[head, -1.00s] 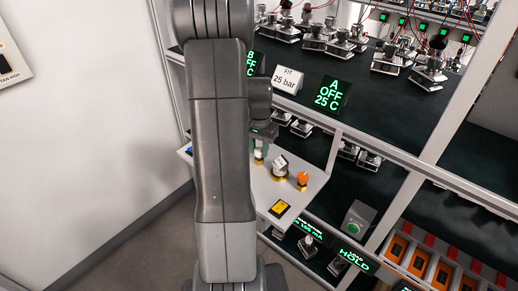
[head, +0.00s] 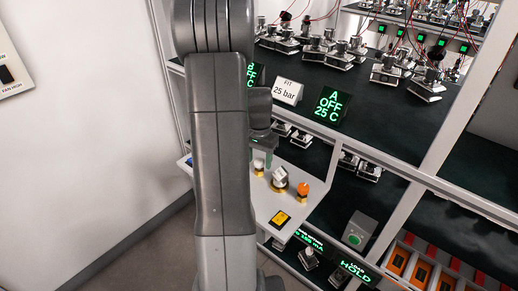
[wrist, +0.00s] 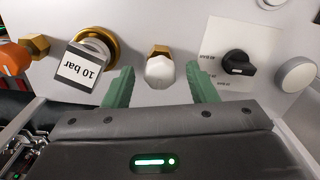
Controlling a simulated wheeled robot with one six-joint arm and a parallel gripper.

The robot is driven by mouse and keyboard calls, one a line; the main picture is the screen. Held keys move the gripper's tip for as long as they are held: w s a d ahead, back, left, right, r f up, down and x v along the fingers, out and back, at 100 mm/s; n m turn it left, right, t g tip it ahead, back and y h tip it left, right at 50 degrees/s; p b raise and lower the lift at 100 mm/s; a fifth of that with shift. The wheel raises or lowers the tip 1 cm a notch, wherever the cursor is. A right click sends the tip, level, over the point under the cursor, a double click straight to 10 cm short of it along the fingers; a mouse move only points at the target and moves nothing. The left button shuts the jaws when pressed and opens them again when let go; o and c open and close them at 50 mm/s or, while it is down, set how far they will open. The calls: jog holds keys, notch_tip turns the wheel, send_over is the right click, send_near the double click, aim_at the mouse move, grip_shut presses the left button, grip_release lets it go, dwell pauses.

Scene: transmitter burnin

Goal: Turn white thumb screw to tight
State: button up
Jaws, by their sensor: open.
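The white thumb screw (wrist: 159,70) has a rounded white head on a brass hex base, mounted on a pale panel (wrist: 140,18). In the wrist view it lies between the two green fingers of my gripper (wrist: 160,78). The fingers are open, one on each side, with a visible gap to the screw on both sides. In the head view the screw (head: 259,166) shows small beside my gripper (head: 262,154), partly covered by my arm. Whether a finger touches it cannot be seen there.
A gauge block marked 10 bar (wrist: 82,62) and an orange knob (wrist: 14,58) are left of the screw in the wrist view. A black rotary knob (wrist: 238,66) and a round grey knob (wrist: 296,75) are to the right. Shelves with transmitters (head: 390,68) stand behind.

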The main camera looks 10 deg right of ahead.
aim_at(259, 161)
notch_tip(259, 161, up, 14)
jog(key=shift+f, duration=0.25)
dwell(0.3)
notch_tip(259, 161, down, 14)
jog(key=shift+r, duration=0.1)
dwell(0.5)
